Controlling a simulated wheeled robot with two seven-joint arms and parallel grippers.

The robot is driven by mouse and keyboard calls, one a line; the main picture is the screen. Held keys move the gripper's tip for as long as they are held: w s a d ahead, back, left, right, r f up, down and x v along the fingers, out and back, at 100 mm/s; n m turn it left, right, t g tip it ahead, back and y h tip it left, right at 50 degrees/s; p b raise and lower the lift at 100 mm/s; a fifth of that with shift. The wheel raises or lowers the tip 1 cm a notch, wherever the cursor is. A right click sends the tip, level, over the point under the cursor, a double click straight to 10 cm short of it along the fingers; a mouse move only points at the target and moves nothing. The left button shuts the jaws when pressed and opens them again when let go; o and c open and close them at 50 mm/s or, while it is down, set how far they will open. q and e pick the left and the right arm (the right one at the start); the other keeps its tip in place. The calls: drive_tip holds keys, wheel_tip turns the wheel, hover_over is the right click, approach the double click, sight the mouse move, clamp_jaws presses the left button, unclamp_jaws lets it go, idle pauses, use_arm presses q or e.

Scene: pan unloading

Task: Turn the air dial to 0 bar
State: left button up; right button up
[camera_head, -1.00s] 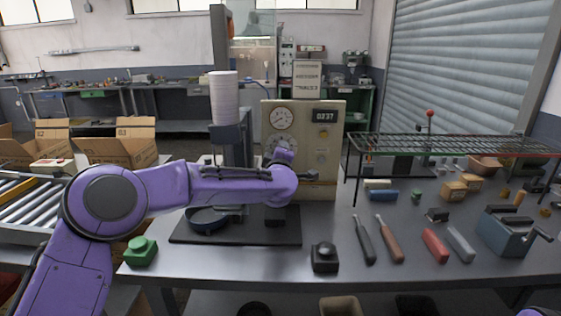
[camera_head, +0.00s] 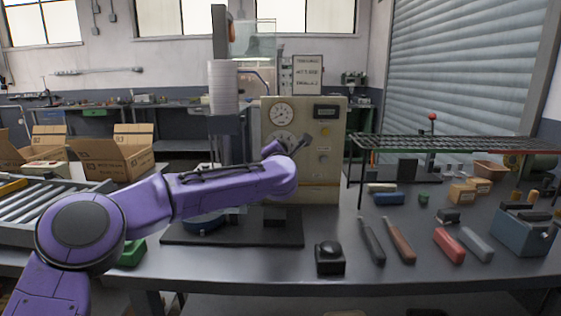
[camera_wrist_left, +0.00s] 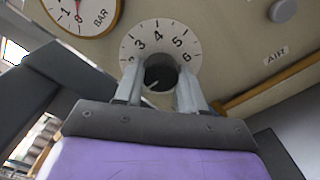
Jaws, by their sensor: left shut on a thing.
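The air dial (camera_wrist_left: 139,45) is a white round scale on the beige machine panel, with numbers up to 6 readable in the left wrist view. Its black knob (camera_wrist_left: 160,73) sits in the middle; a pale mark on it points to the lower left. My left gripper (camera_wrist_left: 159,88) is shut on the knob, one finger on each side. The fingers hide the lower part of the scale. In the head view the dial (camera_head: 281,137) is partly covered by my left wrist. The word AIR (camera_wrist_left: 275,53) is printed to its right. My right gripper is not in view.
A pressure gauge (camera_head: 281,114) sits above the dial; a display (camera_head: 326,112) is to its right. A black base plate (camera_head: 185,235) lies under my left arm. A black button box (camera_head: 329,259), two handled tools and a wire rack (camera_head: 440,148) stand to the right.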

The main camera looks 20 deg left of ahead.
use_arm(q)
drive_tip(key=shift+d+f+n+b, duration=0.1)
drive_tip(key=shift+f+n+b, duration=0.05)
drive_tip(key=shift+n+b, duration=1.35)
drive_tip(key=shift+f+n+b, duration=0.1)
drive_tip(key=shift+n+b, duration=0.95)
drive_tip(key=shift+n, duration=0.85)
drive_tip(key=o, duration=1.1)
drive_tip(key=shift+r, duration=0.1)
drive_tip(key=shift+c, duration=0.2)
drive_tip(key=b+v, duration=0.2)
drive_tip(key=v, duration=0.8)
drive_tip(key=shift+s+b, duration=0.3)
drive_tip(key=shift+b, duration=0.05)
